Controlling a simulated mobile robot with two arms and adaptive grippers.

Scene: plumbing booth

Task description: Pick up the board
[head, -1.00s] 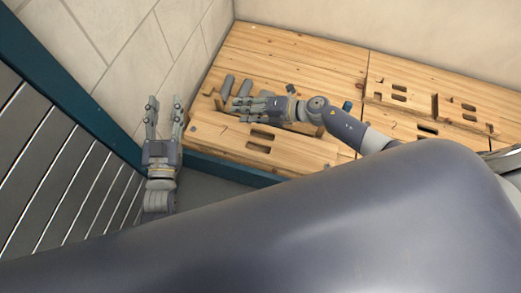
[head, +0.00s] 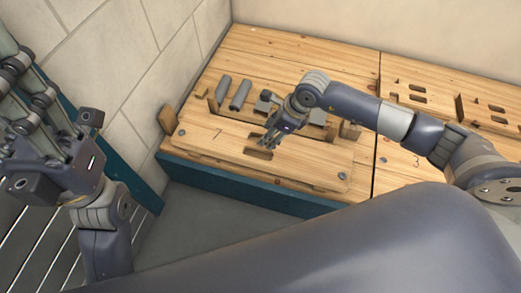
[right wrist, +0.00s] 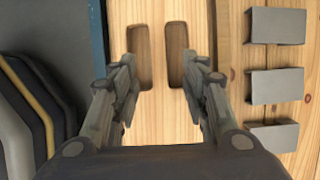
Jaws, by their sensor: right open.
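The wooden board (head: 220,145), marked 7, lies flat along the front of the workbench in the head view. In the right wrist view the board (right wrist: 158,125) shows two long slots side by side with a wooden bar between them. My right gripper (head: 273,136) is above the board at its slots. In the wrist view its open fingers (right wrist: 158,80) stand on either side of the slot pair, with nothing held. They hide part of the slots in the head view. My left gripper (head: 25,85) is at the far left, close to the camera, empty, with its fingers apart.
Two grey cylinders (head: 231,92) and grey blocks (right wrist: 275,85) lie behind the board. A small wood piece (head: 168,119) stands at its left end. Another slotted board (head: 470,108) is at right. The bench has a blue front edge (head: 240,190); a tiled wall is at left.

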